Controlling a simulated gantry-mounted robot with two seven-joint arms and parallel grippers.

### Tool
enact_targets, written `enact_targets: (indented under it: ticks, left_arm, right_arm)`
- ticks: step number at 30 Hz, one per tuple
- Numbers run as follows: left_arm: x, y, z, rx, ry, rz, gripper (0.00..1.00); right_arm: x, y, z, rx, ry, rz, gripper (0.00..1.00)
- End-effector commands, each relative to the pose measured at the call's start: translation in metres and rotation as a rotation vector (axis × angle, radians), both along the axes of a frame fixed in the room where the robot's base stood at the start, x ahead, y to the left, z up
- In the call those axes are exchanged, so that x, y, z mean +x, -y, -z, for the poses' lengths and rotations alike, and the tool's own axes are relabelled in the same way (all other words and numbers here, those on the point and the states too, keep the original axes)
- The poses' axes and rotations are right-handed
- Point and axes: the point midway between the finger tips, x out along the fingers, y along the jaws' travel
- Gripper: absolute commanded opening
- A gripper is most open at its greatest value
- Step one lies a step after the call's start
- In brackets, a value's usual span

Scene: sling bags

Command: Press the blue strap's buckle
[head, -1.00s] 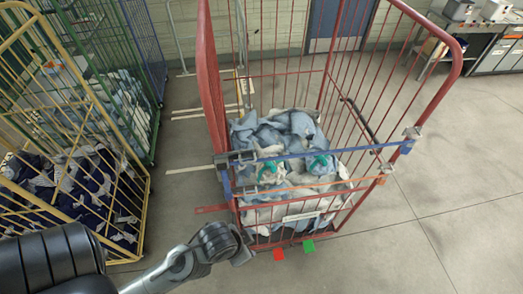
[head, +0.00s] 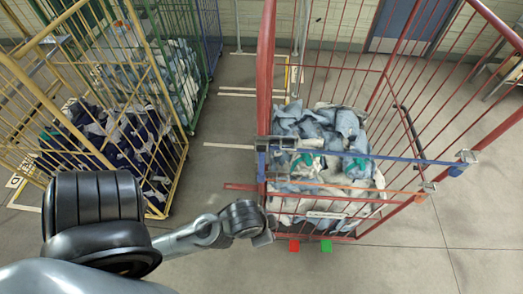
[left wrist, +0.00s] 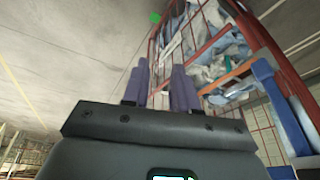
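The blue strap (head: 400,157) runs across the open front of a red cage trolley (head: 266,60) above an orange strap (head: 350,191). A grey buckle-like fitting (head: 283,147) sits near the blue strap's left end; its details are too small to tell. My left gripper (head: 263,238) is low by the cage's front left corner, below both straps and apart from the buckle. In the left wrist view its two fingers (left wrist: 160,88) stand apart with nothing between them. A wide blue band, apparently the blue strap (left wrist: 283,110), is at the right there. My right gripper is not in view.
Red (head: 294,246) and green (head: 326,246) tags hang low at the front. Floor at right is clear.

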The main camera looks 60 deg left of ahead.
Motion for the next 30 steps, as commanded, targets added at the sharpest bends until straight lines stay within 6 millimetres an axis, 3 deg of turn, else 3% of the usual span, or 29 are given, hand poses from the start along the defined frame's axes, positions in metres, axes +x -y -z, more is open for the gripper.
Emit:
enact_targets:
  ticks: [1, 5, 30]
  left_arm:
    - [0.0000, -0.0004, 0.0000, 0.002, 0.000, 0.002, 0.20]
    - [-0.0001, -0.0005, 0.0000, 0.002, 0.000, 0.001, 0.00]
    - [0.0003, 0.0026, -0.0003, -0.011, 0.000, -0.007, 0.00]
  right_arm:
    - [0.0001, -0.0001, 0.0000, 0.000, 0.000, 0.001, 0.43]
    - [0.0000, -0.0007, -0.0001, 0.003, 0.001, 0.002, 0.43]
    - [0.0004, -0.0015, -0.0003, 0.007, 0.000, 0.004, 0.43]
